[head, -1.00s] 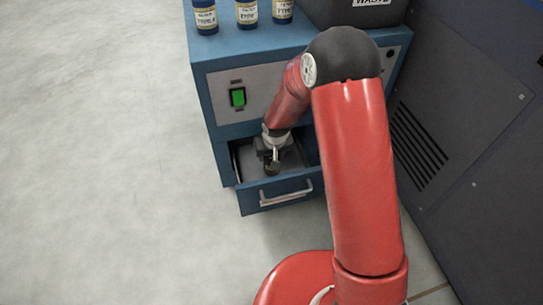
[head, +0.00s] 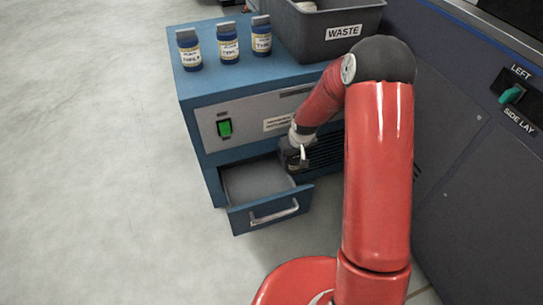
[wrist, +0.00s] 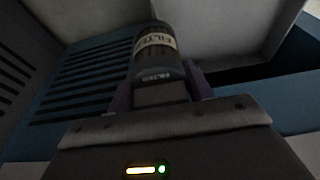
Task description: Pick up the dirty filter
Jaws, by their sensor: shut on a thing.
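The filter (wrist: 158,52) is a dark cylinder with a pale band marked "FILTER". In the wrist view it stands between the two fingers of my gripper (wrist: 160,85), which is shut on it. In the head view my gripper (head: 293,160) is at the cabinet front, over the right side of the open drawer (head: 273,209). The filter is too small and dark there to make out clearly. The visible part of the drawer floor looks bare and grey.
The blue cabinet (head: 200,95) carries three blue bottles (head: 228,45) and a grey bin marked "WASTE" (head: 310,35). A green switch (head: 225,128) is on its front. A dark machine (head: 455,125) with a "SIDE LAY" switch stands at the right. Floor at the left is clear.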

